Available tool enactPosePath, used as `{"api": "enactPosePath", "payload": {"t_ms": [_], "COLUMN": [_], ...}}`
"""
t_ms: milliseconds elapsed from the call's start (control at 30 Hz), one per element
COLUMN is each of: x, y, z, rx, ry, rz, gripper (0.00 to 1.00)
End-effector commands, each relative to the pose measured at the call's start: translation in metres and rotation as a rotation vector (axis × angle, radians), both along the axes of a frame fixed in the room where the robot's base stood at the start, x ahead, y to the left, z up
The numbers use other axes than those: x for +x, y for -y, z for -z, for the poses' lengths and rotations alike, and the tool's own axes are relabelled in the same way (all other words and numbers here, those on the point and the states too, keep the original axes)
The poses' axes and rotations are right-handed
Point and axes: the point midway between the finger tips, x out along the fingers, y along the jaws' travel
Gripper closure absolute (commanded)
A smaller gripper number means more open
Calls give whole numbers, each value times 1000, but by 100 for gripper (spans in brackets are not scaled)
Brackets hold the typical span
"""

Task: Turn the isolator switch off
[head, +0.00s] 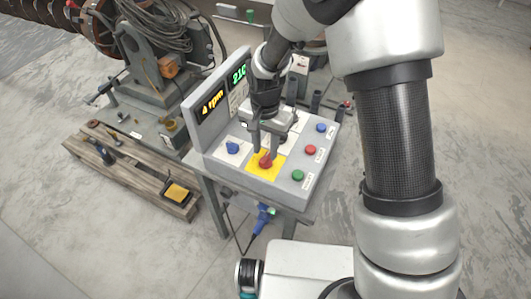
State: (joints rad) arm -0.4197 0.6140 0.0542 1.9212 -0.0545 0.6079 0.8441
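A grey control box (240,183) stands on a metal stand. On its sloped top is a yellow plate (257,172) with a red knob (265,162), which looks like the isolator switch. My gripper (265,150) points down just over the red knob. Its two fingers are apart, with a gap between them, and the tips are close to the knob's upper part. I cannot tell whether they touch it. The fingers partly cover the knob and plate, so the knob's turned position cannot be read.
A blue knob (233,147) sits left of the yellow plate. Green (298,175), red (310,150) and blue (321,128) buttons line the right side. A display panel (222,97) rises behind. A wooden pallet (130,165) with tools lies left. The floor at lower left is clear.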

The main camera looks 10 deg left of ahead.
Motion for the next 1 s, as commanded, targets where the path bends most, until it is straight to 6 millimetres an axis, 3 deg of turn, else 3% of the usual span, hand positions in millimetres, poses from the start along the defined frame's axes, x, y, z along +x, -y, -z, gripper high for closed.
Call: {"api": "enactPosePath", "payload": {"t_ms": [200,567,767,1000], "x": [0,0,0,0], "y": [0,0,0,0], "z": [26,31,31,31], "rx": [-1,0,0,0], "ry": [-1,0,0,0], "rz": [0,0,0,-8], "gripper": [69,69,100,100]}}
